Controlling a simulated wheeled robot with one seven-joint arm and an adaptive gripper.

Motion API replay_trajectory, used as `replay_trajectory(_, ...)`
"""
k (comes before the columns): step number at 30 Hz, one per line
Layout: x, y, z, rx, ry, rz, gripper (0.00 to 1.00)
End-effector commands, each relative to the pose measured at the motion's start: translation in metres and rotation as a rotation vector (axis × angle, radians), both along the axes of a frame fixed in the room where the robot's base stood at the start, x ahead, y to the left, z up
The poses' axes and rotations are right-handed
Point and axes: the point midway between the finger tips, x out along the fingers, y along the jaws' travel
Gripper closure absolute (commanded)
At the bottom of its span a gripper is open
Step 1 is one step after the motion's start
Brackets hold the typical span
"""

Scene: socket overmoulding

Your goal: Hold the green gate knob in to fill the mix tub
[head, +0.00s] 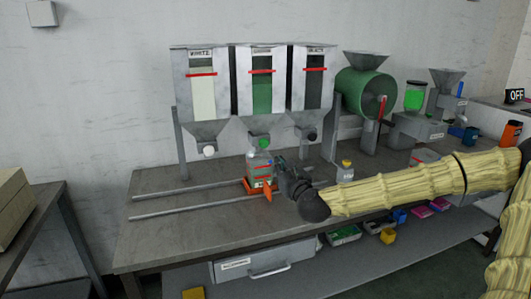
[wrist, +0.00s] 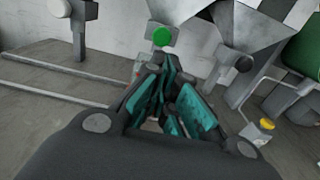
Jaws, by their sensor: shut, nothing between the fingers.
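The green gate knob (head: 264,143) is a round green disc under the middle hopper (head: 262,80), whose window shows green fill. The mix tub (head: 258,163) is a clear container on an orange carriage (head: 253,188), standing below the green knob. My gripper (head: 281,165) is shut and empty, just right of the tub and a little below the knob. In the wrist view the green knob (wrist: 162,37) shows beyond my teal-padded fingertips (wrist: 162,80), with a visible gap. The fingers hide most of the tub there. I cannot tell whether the tub holds anything.
The white knob (head: 209,151) and black knob (head: 312,136) flank the green one under their own hoppers. Two rails (head: 185,205) run left along the bench. A green drum (head: 362,95) stands farther right.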

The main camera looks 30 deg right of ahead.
Motion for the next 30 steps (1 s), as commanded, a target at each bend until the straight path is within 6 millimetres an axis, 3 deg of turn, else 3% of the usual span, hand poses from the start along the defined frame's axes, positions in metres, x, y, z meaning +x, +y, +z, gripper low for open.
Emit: replay_trajectory(30,0.110,-0.025,0.000,-0.003,0.001,0.002,1.00)
